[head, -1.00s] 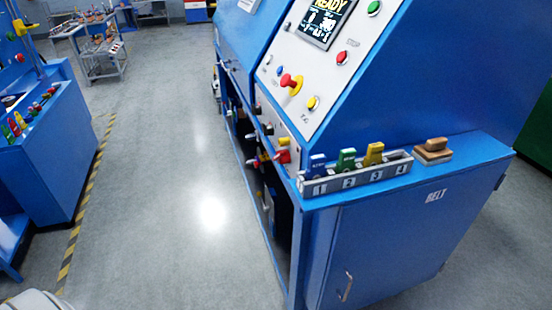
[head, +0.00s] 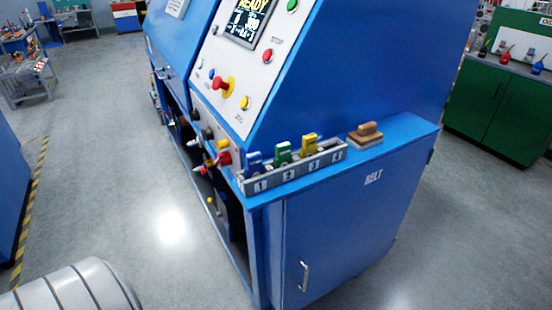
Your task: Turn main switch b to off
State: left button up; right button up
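A blue machine labelled BELT carries a sloped white control panel (head: 237,85) with a screen reading READY. A red knob on a yellow base (head: 222,87) is on the panel. Below the panel, on the narrow front strip, are a red handle (head: 224,158) with yellow beside it and dark knobs (head: 207,133). No readable label marks any of these as main switch b, and I cannot tell their positions. Neither of my grippers is in view.
A grey numbered rack (head: 290,170) with blue, green and yellow pieces and a brown-topped block (head: 366,134) sit on the machine's ledge. The cabinet door has a handle (head: 304,277). Open floor (head: 110,190) lies left; a green cabinet (head: 495,105) stands right.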

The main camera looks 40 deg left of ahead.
aim_at(224, 160)
jog(key=j+z, duration=1.6)
jog(key=k+j+z, duration=0.2)
jog(key=z, duration=0.2)
